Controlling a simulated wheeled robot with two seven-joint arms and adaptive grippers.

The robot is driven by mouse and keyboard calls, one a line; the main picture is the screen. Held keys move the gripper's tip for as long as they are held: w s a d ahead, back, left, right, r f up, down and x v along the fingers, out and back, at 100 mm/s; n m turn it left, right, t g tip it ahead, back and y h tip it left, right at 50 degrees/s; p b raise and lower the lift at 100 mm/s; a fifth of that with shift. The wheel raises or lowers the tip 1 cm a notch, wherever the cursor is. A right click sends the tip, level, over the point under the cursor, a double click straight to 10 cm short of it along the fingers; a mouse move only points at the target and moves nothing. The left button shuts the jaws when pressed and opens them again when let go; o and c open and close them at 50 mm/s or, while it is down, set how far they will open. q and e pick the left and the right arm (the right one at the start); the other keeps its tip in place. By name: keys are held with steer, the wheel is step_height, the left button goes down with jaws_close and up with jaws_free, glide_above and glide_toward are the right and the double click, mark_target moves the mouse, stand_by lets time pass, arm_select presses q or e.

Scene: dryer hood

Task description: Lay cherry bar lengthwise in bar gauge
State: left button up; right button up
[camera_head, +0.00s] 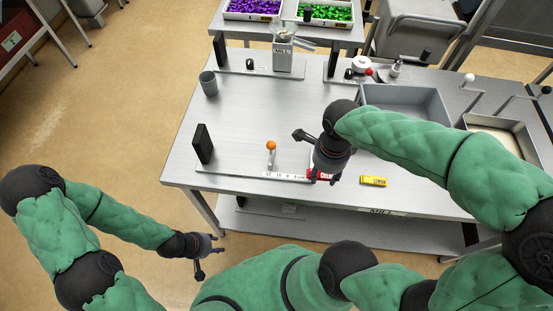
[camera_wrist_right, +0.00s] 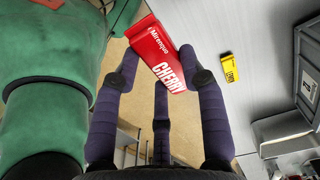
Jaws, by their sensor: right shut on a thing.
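The red cherry bar (camera_head: 314,175) is at the right end of the bar gauge, partly hidden under my right gripper (camera_head: 325,178). In the right wrist view the cherry bar (camera_wrist_right: 163,58) is held between the fingers of my right gripper (camera_wrist_right: 160,66), which is shut on it. Whether the bar touches the gauge cannot be told. The bar gauge (camera_head: 240,173) is a flat strip with a marked scale, a black upright block (camera_head: 203,143) at its left end and an orange-topped post (camera_head: 271,147) behind it. My left gripper (camera_head: 205,258) is open and empty, off the table's front left.
A yellow lemon bar (camera_head: 374,181) lies right of the gauge; it also shows in the right wrist view (camera_wrist_right: 231,73). A grey tray (camera_head: 447,106) is at the right, a grey cup (camera_head: 208,83) at the back left. The table middle is clear.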

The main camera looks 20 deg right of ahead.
steer(key=w+a+f+b, duration=0.1)
steer(key=w+f, duration=0.3)
steer(key=w, duration=0.5)
steer(key=b, duration=0.2)
glide_above(292, 165)
steer(key=f, duration=0.5)
steer(key=shift+s+f, duration=0.1)
steer(key=shift+s, duration=0.2)
steer(key=shift+w+f, duration=0.25)
steer(key=shift+f, duration=1.6)
steer(key=shift+f, duration=0.15)
steer(key=o, duration=1.1)
steer(key=shift+b, duration=0.3)
steer(key=shift+o, duration=0.2)
